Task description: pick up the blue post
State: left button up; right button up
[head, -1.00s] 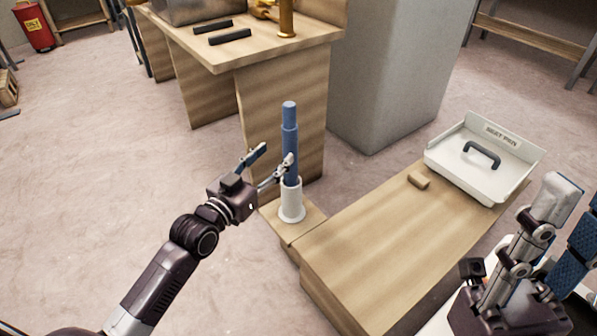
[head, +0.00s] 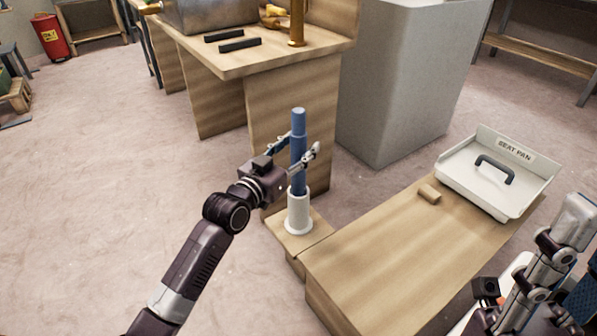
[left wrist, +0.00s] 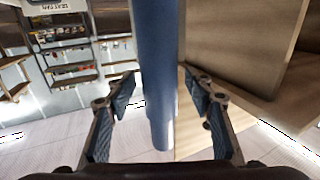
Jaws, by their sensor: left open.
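The blue post (head: 299,123) stands upright in a white round socket (head: 299,214) on a low wooden ledge. Its top is slightly narrower than its middle. My left gripper (head: 299,148) is open, with one finger on each side of the post below its top. In the left wrist view the post (left wrist: 155,45) runs between the two spread fingers, with gaps visible on both sides. My right gripper (head: 570,250) is at the lower right edge, partly cut off and away from the post; its opening is unclear.
Behind the post are a wooden workbench (head: 290,62) with black bars and a grey cabinet (head: 400,80). The floor at left is clear.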

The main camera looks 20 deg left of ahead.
pick_arm(q)
jog(key=shift+c, duration=0.5)
grip_shut()
